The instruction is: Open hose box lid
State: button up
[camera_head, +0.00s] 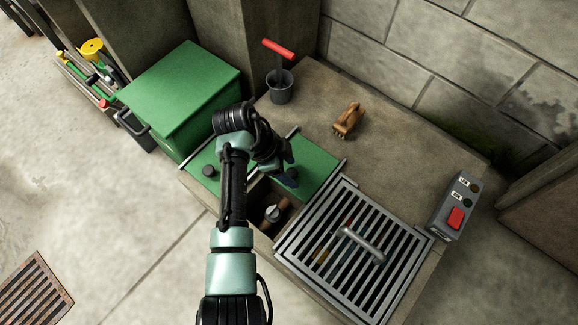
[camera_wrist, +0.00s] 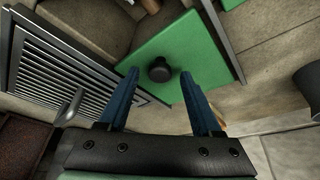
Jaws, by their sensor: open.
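A large green box with a flat green lid (camera_head: 185,85) stands at the back left; its lid looks shut. In front of it, two green panels lie over the pit: a left one with a black knob (camera_head: 208,171) and a right one (camera_head: 318,170). My gripper (camera_head: 287,178) is above the right panel, partly hidden by my arm. In the wrist view, my open gripper (camera_wrist: 165,82) has blue fingers spread on either side of a black knob (camera_wrist: 159,69) on a green panel (camera_wrist: 180,50). I cannot tell the height gap. Nothing is held.
A metal grate (camera_head: 350,250) with a bar handle lies right of the panels. A dark pit opening (camera_head: 268,208) shows a pipe between them. A bucket (camera_head: 280,88) with a red-handled tool, a brown brush (camera_head: 349,119) and a switch box (camera_head: 456,208) stand around.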

jog(key=w+p+v, duration=0.1)
jog(key=p+v, duration=0.7)
jog(key=v, duration=0.5)
jog(key=shift+s, duration=0.4)
jog(key=shift+d, duration=0.15)
